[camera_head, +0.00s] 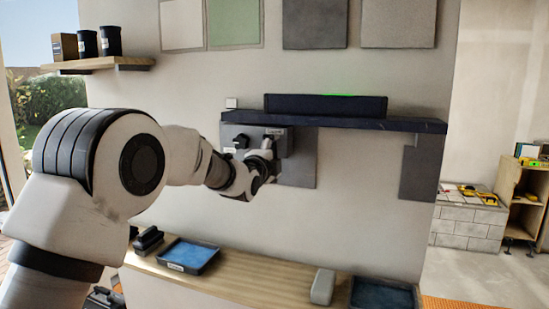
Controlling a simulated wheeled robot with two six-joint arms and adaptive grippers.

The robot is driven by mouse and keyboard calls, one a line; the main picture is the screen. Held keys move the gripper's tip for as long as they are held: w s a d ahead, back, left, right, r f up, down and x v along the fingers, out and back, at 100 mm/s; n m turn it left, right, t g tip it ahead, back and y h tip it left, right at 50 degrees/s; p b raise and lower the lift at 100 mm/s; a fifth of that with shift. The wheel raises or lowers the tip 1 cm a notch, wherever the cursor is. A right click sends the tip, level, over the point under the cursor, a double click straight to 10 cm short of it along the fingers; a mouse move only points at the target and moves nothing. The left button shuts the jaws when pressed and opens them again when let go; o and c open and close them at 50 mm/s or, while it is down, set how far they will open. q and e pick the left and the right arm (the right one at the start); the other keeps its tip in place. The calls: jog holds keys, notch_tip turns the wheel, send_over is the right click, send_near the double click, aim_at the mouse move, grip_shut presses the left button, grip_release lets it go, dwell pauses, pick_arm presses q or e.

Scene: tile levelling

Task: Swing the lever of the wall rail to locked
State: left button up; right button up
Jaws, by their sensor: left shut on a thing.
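The wall rail (400,125) is a dark horizontal bar on the wall. Under its left end is a grey lock housing (229,133) with small pale labels, too small to read surely. My left gripper (266,160) is at the front of this housing, shut on what appears to be the lever. The fingers and wrist hide most of the lever, so its angle cannot be told. My right gripper is not in view.
A dark bar with a green light (325,104) lies on the rail. Grey tiles hang behind and above. A wooden bench (265,285) below holds a blue-lined tray (188,256) and a grey block (322,287). A small shelf (98,64) with dark cans is upper left.

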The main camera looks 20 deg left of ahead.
pick_arm(q)
jog(key=shift+r, duration=0.15)
jog(key=o, duration=1.4)
jog(key=shift+w, duration=0.1)
jog(key=s, duration=1.2)
jog(key=shift+a, duration=0.2)
jog(key=shift+f, duration=0.2)
